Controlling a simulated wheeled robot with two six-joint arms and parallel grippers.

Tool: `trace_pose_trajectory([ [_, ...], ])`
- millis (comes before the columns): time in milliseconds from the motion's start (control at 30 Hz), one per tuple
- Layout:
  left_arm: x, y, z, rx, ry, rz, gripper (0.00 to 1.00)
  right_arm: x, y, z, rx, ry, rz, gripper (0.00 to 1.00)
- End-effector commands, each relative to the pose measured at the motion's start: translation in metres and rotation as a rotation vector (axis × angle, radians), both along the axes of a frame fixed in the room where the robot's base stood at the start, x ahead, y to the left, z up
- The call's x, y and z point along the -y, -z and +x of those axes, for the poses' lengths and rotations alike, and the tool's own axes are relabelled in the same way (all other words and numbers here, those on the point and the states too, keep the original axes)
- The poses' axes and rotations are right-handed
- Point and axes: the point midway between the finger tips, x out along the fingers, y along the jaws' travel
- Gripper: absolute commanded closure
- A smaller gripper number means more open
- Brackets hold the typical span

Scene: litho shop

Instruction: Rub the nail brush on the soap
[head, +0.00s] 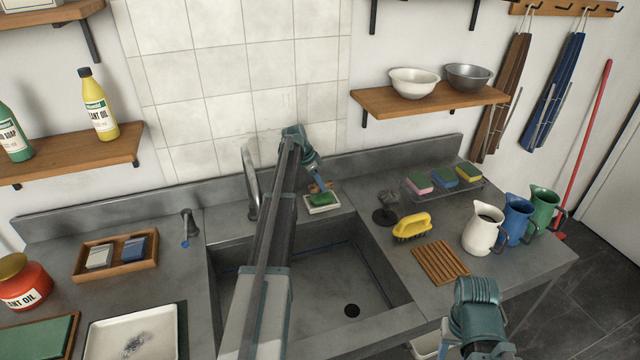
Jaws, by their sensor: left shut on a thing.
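My left arm reaches over the sink, and my left gripper (320,187) is at the sink's back edge. It is shut on a small brown, wooden-looking nail brush (314,188), mostly hidden by the fingers. The green soap (320,199) lies in a white dish (322,209) on the back ledge. The brush is right at the soap's upper side; I cannot tell whether they touch. Part of my right arm shows at the lower right, but its gripper is not in view.
Right of the sink (335,285) are a dark round-based object (386,216), a yellow-handled brush (412,226), a wooden slatted rack (441,262), sponges (443,178) and several jugs (484,230). A tap (251,183) stands left of the dish. A wooden tray (116,270) sits left.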

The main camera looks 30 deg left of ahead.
Motion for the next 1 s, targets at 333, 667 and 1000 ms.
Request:
trace_pose_trajectory([
  [333,0.0,-0.031,0.0,0.001,0.0,0.0,1.0,0.0,-0.031,0.0,0.0,-0.001,0.0,0.5],
  [667,0.0,-0.053,0.0,0.001,0.0,0.0,1.0,0.0,-0.053,0.0,0.0,-0.002,0.0,0.5],
  [1000,0.0,-0.052,0.0,0.001,0.0,0.0,1.0,0.0,-0.052,0.0,0.0,-0.002,0.0,0.5],
])
